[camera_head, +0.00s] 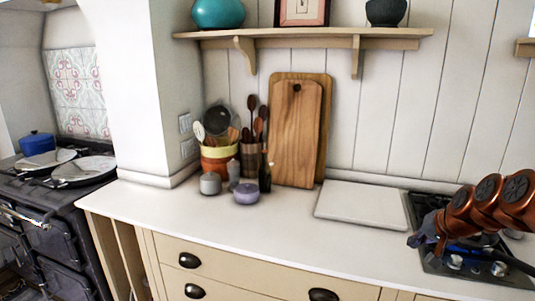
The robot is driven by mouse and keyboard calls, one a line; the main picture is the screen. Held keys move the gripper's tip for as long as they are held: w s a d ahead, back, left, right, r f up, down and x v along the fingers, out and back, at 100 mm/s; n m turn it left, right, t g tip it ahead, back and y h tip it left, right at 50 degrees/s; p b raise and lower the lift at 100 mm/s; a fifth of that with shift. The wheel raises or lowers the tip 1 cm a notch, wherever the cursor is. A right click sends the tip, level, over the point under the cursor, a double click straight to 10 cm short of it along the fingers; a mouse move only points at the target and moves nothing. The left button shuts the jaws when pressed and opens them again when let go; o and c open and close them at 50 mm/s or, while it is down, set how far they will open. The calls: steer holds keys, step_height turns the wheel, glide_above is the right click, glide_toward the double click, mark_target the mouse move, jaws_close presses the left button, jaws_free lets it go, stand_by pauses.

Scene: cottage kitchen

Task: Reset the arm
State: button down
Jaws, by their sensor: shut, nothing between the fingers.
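My copper-coloured arm (490,200) reaches in from the right edge of the head view. My dark gripper (416,240) is at its left end, in front of the hob at the right end of the white worktop. The gripper is shut and empty. The arm and gripper hide part of the hob. I cannot tell how high the gripper is above the worktop.
A white board (362,205) lies left of the gripper. Wooden chopping boards (296,135) lean on the wall beside utensil pots (219,158) and small jars (246,193). A shelf (300,34) runs above. The front worktop (270,225) is clear. A dark range cooker (50,230) stands left.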

steer(key=s+a+f+n+g, duration=0.1)
steer(key=s+a+n+g, duration=0.3)
steer(key=s+a, duration=1.25)
steer(key=s+a+f+n+g, duration=0.1)
steer(key=s+a+f+g, duration=0.1)
steer(key=s, duration=0.8)
steer(key=s+a+f+n+g+h, duration=0.1)
steer(key=s+a+f+g, duration=0.1)
steer(key=s, duration=0.9)
steer(key=shift+f+g, duration=0.4)
